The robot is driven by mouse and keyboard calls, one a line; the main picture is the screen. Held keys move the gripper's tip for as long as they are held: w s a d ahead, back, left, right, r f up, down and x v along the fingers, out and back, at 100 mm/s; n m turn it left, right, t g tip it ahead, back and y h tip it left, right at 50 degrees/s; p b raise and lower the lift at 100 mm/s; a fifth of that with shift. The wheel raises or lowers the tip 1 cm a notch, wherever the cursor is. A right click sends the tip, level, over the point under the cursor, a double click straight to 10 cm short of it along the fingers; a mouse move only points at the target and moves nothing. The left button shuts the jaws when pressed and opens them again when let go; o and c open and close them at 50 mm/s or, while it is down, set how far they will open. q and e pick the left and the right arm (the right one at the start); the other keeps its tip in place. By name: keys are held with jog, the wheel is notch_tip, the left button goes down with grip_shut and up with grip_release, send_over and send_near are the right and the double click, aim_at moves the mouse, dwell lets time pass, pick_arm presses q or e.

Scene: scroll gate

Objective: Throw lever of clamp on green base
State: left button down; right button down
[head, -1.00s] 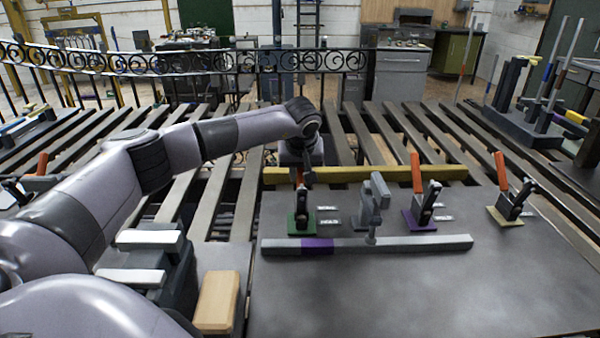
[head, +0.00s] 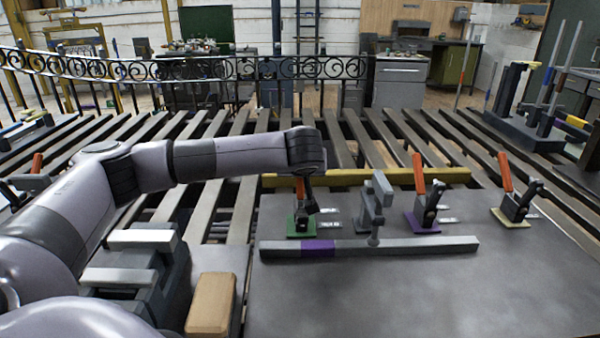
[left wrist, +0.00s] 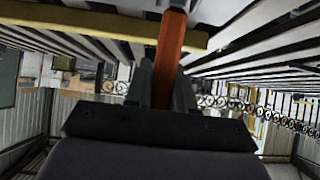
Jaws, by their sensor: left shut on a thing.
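The clamp on the green base (head: 290,230) stands at the left of the grey plate in the head view. Its orange lever (head: 299,188) is mostly hidden by my left wrist and gripper there. In the left wrist view the orange lever (left wrist: 171,45) runs between the two dark fingers of my left gripper (left wrist: 165,88), which is shut on it. In the head view my left gripper (head: 308,203) is just above the green base, beside the clamp body. My right gripper is not in view.
A grey bar with a purple section (head: 318,246) lies in front of the clamp. A grey upright clamp (head: 376,200) stands to its right, then orange-levered clamps on purple (head: 421,224) and yellow (head: 510,219) bases. A yellow bar (head: 400,176) runs behind. The front plate is clear.

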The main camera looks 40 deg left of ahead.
pick_arm(q)
jog(key=c, duration=1)
grip_release()
jog(key=shift+c, duration=0.2)
jog(key=v, duration=0.7)
jog(key=shift+b, duration=0.35)
jog(key=shift+r, duration=0.1)
